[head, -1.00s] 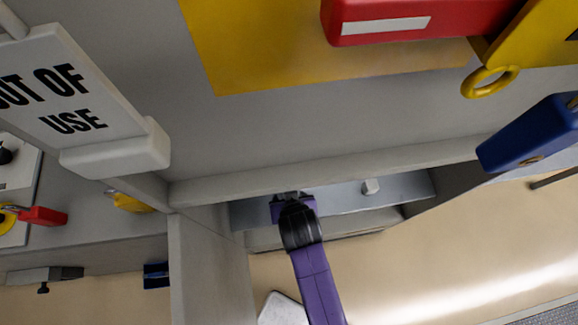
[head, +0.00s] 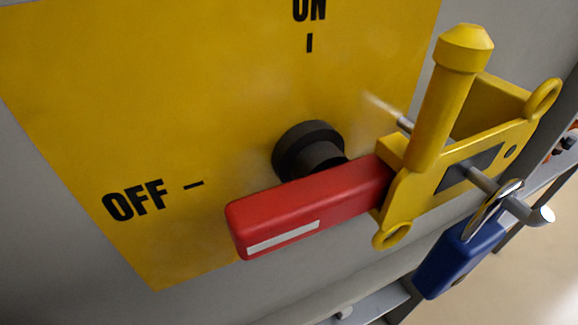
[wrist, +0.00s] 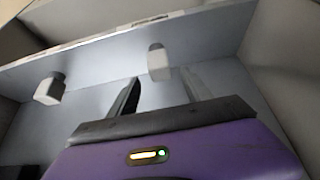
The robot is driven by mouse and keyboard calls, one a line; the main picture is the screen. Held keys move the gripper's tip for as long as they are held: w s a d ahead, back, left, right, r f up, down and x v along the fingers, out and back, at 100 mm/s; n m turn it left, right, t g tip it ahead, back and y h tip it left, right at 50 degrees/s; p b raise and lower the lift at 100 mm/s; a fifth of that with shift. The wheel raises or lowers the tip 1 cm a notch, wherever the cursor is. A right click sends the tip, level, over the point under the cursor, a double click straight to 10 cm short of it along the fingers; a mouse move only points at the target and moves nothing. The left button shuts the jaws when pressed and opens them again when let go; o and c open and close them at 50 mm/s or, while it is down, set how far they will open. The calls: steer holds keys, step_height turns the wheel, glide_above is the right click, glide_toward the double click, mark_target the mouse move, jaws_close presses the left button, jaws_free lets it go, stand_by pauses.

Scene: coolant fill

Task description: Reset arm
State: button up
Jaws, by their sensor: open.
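My gripper (wrist: 160,92) shows in the wrist view, with its purple body at the bottom and two fingers apart with nothing between them. The fingers point into a grey tray-like shelf (wrist: 95,90) with two pale square pegs, one (wrist: 48,90) at the left and one (wrist: 158,62) beyond the fingertips. I cannot tell whether the fingers touch the shelf. The gripper is out of the head view.
In the head view, a red handle (head: 305,208) lies toward OFF on a yellow panel (head: 220,90). A yellow lockout bracket (head: 450,165) encloses its end, and a blue padlock (head: 458,258) hangs there with its shackle around the bracket's rod.

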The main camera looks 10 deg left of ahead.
steer(key=s+d+r+m+t, duration=0.2)
steer(key=s+d+r+t, duration=0.15)
steer(key=d, duration=0.55)
steer(key=s+d+r+m+t, duration=0.2)
steer(key=s+d, duration=0.2)
steer(key=d, duration=0.4)
steer(key=s+d+r+m+t+h, duration=0.1)
steer(key=s+d+r, duration=0.3)
steer(key=r, duration=0.5)
steer(key=s+d+r+m+t+h, duration=0.2)
steer(key=s+d+r+t, duration=0.1)
steer(key=d+r, duration=0.5)
steer(key=shift+s+d+r+t+h, duration=0.35)
steer(key=shift+s+r, duration=0.35)
steer(key=shift+r, duration=0.25)
